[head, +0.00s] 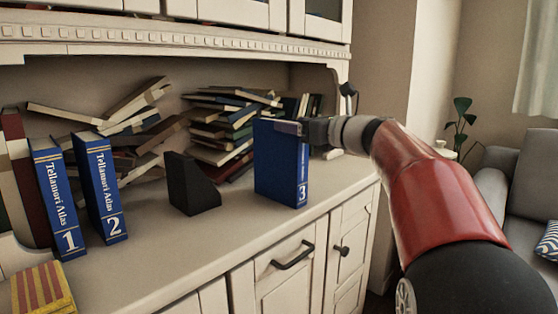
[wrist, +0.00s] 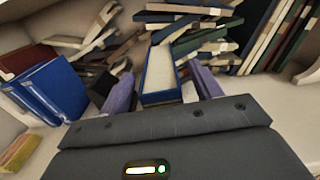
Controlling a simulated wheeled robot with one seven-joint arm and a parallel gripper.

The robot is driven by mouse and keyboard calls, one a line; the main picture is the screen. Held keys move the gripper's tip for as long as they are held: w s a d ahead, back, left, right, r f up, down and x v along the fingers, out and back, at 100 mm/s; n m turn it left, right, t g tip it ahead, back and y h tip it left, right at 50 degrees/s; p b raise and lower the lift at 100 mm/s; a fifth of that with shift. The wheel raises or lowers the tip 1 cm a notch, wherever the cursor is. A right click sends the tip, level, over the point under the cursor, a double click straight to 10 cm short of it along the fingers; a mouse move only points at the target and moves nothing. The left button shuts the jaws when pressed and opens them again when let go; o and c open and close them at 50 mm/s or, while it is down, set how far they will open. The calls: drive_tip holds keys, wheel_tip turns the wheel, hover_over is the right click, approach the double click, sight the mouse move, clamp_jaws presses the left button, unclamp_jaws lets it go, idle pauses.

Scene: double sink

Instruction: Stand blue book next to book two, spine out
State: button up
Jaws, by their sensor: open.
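The blue book (head: 272,165) stands upright near the front edge of the cabinet top, its spine marked 3 facing the front right. My gripper (head: 290,127) is at its upper edge, reaching in from the right. In the wrist view, the open fingers (wrist: 162,88) lie on either side of the blue book (wrist: 158,72), whose pale page edge shows between them. I cannot tell whether either finger touches it. Book two (head: 104,190) stands at the left, spine out, beside book one (head: 57,200).
A black bookend (head: 190,186) stands between book two and the blue book, with bare counter around it. Messy book piles (head: 222,135) fill the back. A red-and-yellow striped item (head: 42,290) lies front left. Darker books (head: 22,175) stand left of book one.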

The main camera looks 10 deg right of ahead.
sight(286, 120)
drive_tip(key=x, duration=0.3)
clamp_jaws()
idle(0.4)
drive_tip(key=shift+r, duration=0.1)
